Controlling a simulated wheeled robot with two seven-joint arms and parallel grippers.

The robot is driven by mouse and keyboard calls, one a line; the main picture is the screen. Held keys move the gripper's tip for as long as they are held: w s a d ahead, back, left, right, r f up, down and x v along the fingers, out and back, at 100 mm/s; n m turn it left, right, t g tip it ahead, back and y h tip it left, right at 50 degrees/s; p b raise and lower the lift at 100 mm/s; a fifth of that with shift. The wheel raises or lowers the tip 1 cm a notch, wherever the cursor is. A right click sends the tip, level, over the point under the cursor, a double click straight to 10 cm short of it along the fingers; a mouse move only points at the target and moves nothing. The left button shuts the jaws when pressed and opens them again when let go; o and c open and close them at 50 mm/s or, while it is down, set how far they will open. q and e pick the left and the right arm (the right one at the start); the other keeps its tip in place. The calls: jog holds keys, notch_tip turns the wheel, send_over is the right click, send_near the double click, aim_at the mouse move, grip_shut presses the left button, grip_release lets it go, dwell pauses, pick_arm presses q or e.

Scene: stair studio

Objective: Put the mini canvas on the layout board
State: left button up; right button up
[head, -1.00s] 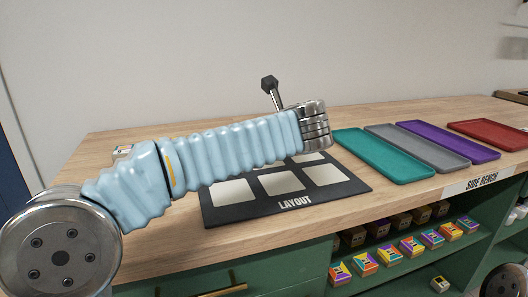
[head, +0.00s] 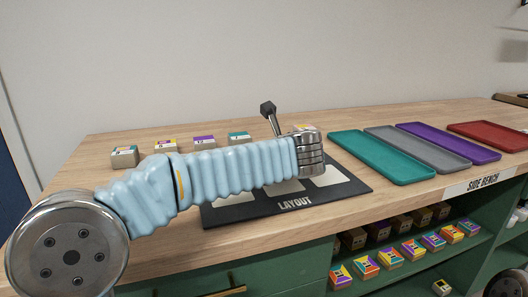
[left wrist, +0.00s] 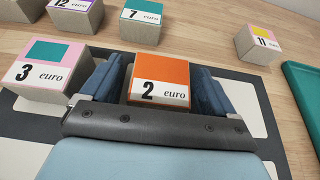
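The task's layout board (head: 295,204) is a dark slab with pale panels on the wooden bench, partly behind my left arm; its dark surface also shows in the left wrist view (left wrist: 262,118). An orange-topped "2 euro" block (left wrist: 160,78) stands between the fingers of my left gripper (left wrist: 160,88), which look open with a narrow gap each side. Its base is hidden. A pink-and-teal "3 euro" block (left wrist: 48,62) is left of the gripper. I cannot tell which block is the mini canvas. The head view hides my left gripper. My right gripper is out of view.
Behind the board stand small blocks, including "12" (left wrist: 75,12), "7" (left wrist: 142,20) and yellow-topped "11" (left wrist: 258,42). Teal (head: 380,157), grey (head: 416,148), purple (head: 448,143) and red (head: 488,136) trays lie at right. A lower shelf holds several colourful boxes (head: 390,257).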

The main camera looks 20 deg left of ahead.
pick_arm(q)
jog(key=shift+r, duration=0.25)
jog(key=v, duration=1.2)
jog(key=shift+f, duration=0.15)
